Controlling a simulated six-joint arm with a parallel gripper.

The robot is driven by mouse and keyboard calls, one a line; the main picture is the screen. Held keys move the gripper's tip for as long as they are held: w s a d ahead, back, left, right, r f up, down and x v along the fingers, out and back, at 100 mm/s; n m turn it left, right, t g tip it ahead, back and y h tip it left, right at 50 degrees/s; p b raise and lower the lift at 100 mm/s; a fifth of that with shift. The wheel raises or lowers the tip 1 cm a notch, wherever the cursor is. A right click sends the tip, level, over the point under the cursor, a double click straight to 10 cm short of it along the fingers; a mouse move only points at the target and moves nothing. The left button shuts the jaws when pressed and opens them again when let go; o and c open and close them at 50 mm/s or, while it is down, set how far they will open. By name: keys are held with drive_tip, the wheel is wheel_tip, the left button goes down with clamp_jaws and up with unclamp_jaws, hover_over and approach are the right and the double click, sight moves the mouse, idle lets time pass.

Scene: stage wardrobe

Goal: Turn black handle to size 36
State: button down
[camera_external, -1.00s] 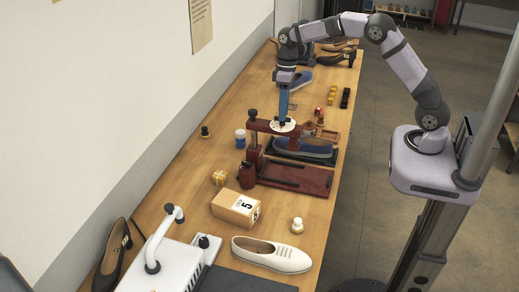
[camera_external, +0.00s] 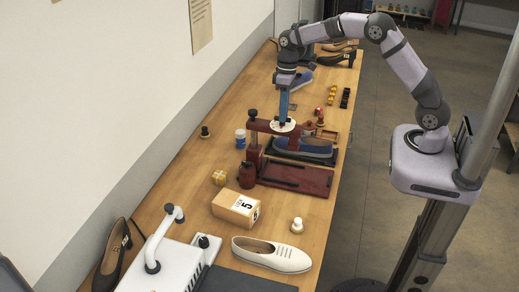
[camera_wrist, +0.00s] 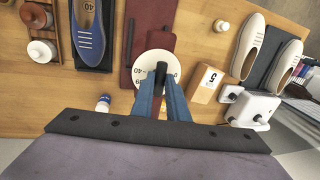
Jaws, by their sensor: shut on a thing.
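A round white dial (camera_external: 284,126) with black size numbers sits on top of the dark red press (camera_external: 300,181). In the wrist view the dial (camera_wrist: 151,59) shows a "40" and part of another number, with the rest hidden. The black handle (camera_wrist: 160,74) stands at the dial, between the blue fingers of my gripper (camera_wrist: 162,88). My gripper (camera_external: 283,119) points down over the dial and is shut on the handle. I cannot make out which number the handle points to.
A blue shoe (camera_external: 303,146) lies on a dark tray beside the dial. A box marked 5 (camera_external: 236,208), a white shoe (camera_external: 271,255) and a white machine (camera_external: 163,262) stand nearer the camera. Small bottles and jars stand left of the press. Bare wood lies to the left.

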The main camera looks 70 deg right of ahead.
drive_tip(key=m+b, duration=0.1)
drive_tip(key=m, duration=0.4)
drive_tip(key=shift+s+t, duration=0.1)
drive_tip(key=shift+t, duration=0.3)
drive_tip(key=m+b, duration=0.1)
drive_tip(key=m, duration=0.3)
drive_tip(key=shift+a+r+t+h, duration=0.1)
drive_tip(key=shift+a+t+h, duration=0.05)
drive_tip(key=shift+t+h, duration=0.2)
drive_tip(key=shift+m, duration=0.3)
drive_tip(key=c, duration=1.7)
unclamp_jaws()
drive_tip(key=shift+c, duration=0.2)
wheel_tip(320, 180, up, 7)
drive_tip(key=s+d+b, duration=0.1)
drive_tip(key=b, duration=0.1)
drive_tip(key=shift+b, duration=0.4)
drive_tip(key=shift+s, duration=0.1)
